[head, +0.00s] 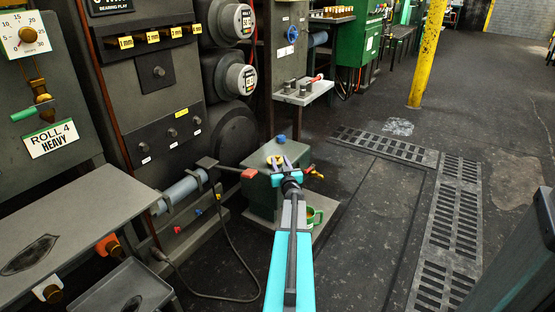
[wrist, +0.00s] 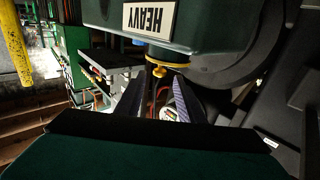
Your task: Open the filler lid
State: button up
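The green tank (head: 262,189) stands at the foot of the machine, with a blue knob (head: 281,139) on its top. A yellow-edged round part, which looks like the filler lid (head: 270,160), shows at the tank's top behind my gripper (head: 281,162). In the wrist view, which is upside down, the lid (wrist: 181,66) has a yellow rim and a small yellow knob (wrist: 159,71). My gripper (wrist: 159,88) is open, with its two dark fingers apart and nothing between them. Its tips point at the lid and look close, but I cannot tell whether they touch. The fingers hide part of the lid.
A red-ended lever (head: 249,173) sticks out left of the tank. A yellow and red tap (head: 317,173) sits at its right, and a green cup (head: 314,217) stands below. A grey shelf (head: 304,91) lies behind. The floor to the right is clear up to a yellow post (head: 427,55).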

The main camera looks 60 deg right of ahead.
aim_at(278, 157)
jog(key=shift+b+x, duration=0.75)
jog(key=shift+x, duration=1.7)
grip_shut()
